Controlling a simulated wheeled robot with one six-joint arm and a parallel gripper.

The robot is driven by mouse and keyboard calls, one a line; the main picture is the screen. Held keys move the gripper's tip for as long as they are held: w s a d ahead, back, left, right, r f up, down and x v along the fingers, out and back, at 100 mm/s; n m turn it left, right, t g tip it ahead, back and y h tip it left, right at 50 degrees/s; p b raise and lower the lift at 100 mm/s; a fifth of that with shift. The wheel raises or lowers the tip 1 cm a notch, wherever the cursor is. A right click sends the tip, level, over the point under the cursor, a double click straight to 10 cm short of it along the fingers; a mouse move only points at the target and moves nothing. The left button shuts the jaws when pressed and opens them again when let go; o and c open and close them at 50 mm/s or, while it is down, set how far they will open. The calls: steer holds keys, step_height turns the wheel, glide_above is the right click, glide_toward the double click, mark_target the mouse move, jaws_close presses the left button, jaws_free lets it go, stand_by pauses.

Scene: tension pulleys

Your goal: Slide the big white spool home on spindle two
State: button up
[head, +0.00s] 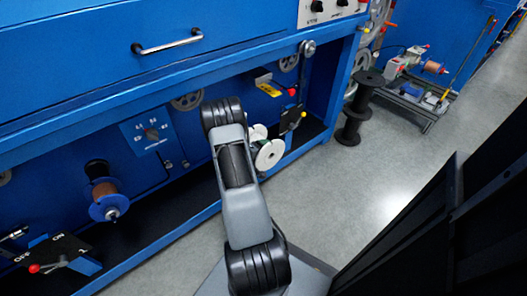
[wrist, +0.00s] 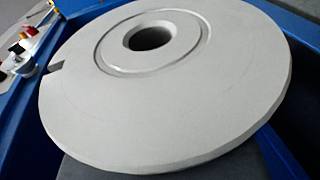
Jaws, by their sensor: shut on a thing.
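The big white spool (wrist: 190,100) fills most of the wrist view, very close, its broad flange facing the camera and tilted. In the head view the white spool (head: 269,155) shows just right of my arm (head: 240,185), low in front of the blue machine. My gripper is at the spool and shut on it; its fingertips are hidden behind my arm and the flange. I cannot make out spindle two; the arm or spool may cover it.
A black reel stand (head: 353,115) stands further right. Open floor (head: 340,190) lies at right.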

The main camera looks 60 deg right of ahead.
steer(key=shift+w, duration=0.15)
steer(key=shift+w+d, duration=0.25)
steer(key=shift+w, duration=0.4)
steer(key=shift+w+d, duration=0.2)
steer(key=shift+w, duration=0.4)
steer(key=shift+w+d+p, duration=0.1)
steer(key=shift+w+p, duration=0.15)
steer(key=shift+p, duration=0.2)
stand_by(0.8)
steer(key=shift+w+d, duration=0.2)
steer(key=shift+w, duration=0.35)
steer(key=shift+w+d, duration=0.2)
steer(key=shift+w, duration=0.35)
steer(key=shift+w, duration=0.1)
stand_by(0.5)
steer(key=shift+w, duration=0.1)
steer(key=shift+w+d, duration=0.25)
steer(key=shift+w, duration=0.4)
steer(key=shift+w+d, duration=0.2)
steer(key=shift+w, duration=0.4)
steer(key=shift+w+d, duration=0.1)
steer(key=shift+w, duration=0.1)
stand_by(1.0)
